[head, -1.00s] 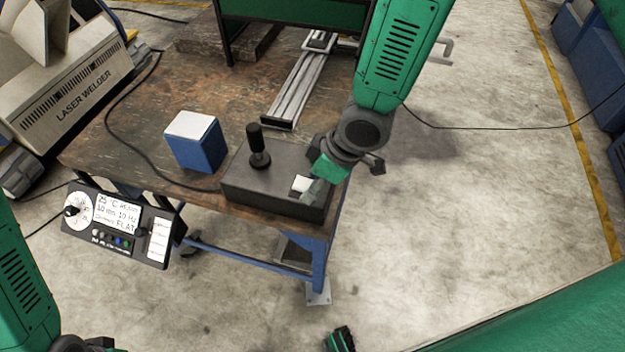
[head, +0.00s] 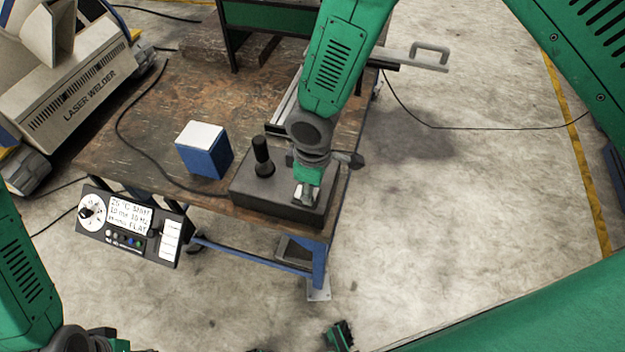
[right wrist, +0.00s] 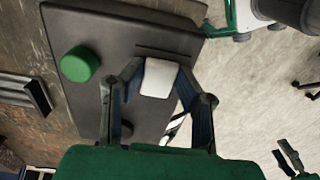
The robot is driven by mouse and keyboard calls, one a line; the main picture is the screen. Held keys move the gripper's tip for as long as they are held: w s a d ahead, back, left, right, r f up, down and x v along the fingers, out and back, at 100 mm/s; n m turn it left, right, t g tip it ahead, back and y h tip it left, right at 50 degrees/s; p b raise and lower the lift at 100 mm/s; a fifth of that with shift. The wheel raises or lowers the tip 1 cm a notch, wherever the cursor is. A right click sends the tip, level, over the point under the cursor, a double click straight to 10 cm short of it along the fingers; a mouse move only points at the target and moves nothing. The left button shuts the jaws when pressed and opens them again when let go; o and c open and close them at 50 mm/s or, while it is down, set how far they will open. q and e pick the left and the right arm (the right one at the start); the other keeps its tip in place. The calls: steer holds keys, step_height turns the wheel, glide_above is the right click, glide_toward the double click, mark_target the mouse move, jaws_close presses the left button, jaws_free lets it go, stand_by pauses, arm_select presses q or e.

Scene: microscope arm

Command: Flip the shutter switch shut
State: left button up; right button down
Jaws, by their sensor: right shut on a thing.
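The shutter switch (right wrist: 158,77) is a small white rocker on top of a dark grey control box (head: 250,198) at the near right corner of the workbench. My right gripper (head: 307,192) reaches down to it from above. In the right wrist view its two fingers (right wrist: 159,72) lie on either side of the white switch, shut on it. In the head view the gripper hides most of the switch, so its tilt is hard to tell.
A black joystick (head: 262,157) stands on the box left of my right gripper. A blue box with a white top (head: 204,148) sits farther left on the workbench (head: 150,110). A panel with a display (head: 130,222) hangs at the front edge. The laser welder (head: 75,95) stands left.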

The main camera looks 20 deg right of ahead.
steer(key=shift+w+a, duration=0.1)
steer(key=shift+w, duration=0.1)
steer(key=c, duration=1.2)
jaws_free()
steer(key=shift+a, duration=0.1)
steer(key=shift+r, duration=0.45)
step_height(320, 180, up, 11)
steer(key=shift+w+a, duration=0.1)
steer(key=shift+w, duration=0.05)
